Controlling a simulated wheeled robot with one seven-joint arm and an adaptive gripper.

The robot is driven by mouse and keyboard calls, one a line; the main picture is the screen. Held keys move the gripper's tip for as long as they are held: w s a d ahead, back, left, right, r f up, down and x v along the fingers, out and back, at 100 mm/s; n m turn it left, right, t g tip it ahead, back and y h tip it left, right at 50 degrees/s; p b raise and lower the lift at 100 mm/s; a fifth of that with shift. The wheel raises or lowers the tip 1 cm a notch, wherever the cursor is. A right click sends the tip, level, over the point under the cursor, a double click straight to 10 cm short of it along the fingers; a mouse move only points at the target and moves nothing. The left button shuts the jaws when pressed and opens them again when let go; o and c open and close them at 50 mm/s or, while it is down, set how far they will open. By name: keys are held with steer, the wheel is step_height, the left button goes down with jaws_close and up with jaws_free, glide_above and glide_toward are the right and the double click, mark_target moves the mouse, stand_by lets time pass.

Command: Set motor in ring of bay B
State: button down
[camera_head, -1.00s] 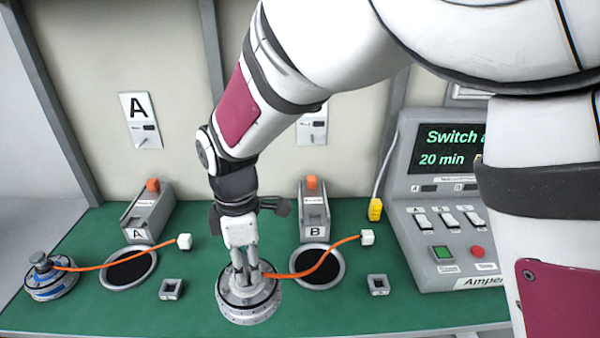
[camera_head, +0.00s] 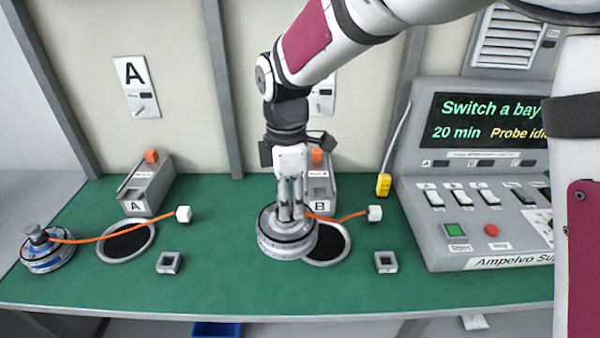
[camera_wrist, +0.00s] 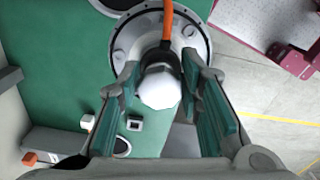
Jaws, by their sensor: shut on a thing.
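My gripper (camera_head: 290,212) is shut on the upright shaft of a round grey hub motor (camera_head: 272,243). In the wrist view, the teal finger pads stand either side of the shaft's pale end, with the motor's bolted flange (camera_wrist: 128,42) behind it. The motor looks roughly level and covers the left part of the bay B ring (camera_head: 347,250), a pale rim around a dark opening. Its exact height above the ring is hard to tell. An orange cable (camera_head: 350,217) runs from the motor to a white plug (camera_head: 375,213). The B-labelled box (camera_head: 319,203) stands behind, partly hidden by my gripper.
Bay A's empty ring (camera_head: 148,246) is left, with another motor (camera_head: 45,257) and cable beside it. Small square sockets (camera_head: 169,263) (camera_head: 386,262) sit near the front. The control console (camera_head: 480,205) stands right, beside a yellow connector (camera_head: 383,185). Green mat is clear between the rings.

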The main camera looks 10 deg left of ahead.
steer(key=w+d+b, duration=0.3)
steer(key=w+d, duration=0.3)
steer(key=w, duration=0.6)
steer(key=shift+d+b, duration=0.15)
steer(key=shift+b, duration=0.2)
steer(key=shift+r, duration=0.15)
step_height(320, 180, down, 11)
steer(key=b, duration=0.5)
stand_by(0.6)
steer(key=shift+f, duration=0.25)
stand_by(0.4)
steer(key=shift+f+b, duration=0.35)
steer(key=shift+f, duration=0.2)
steer(key=shift+f, duration=0.2)
steer(key=shift+f, duration=0.3)
steer(key=shift+f+b, duration=0.45)
steer(key=shift+f, duration=0.2)
stand_by(0.6)
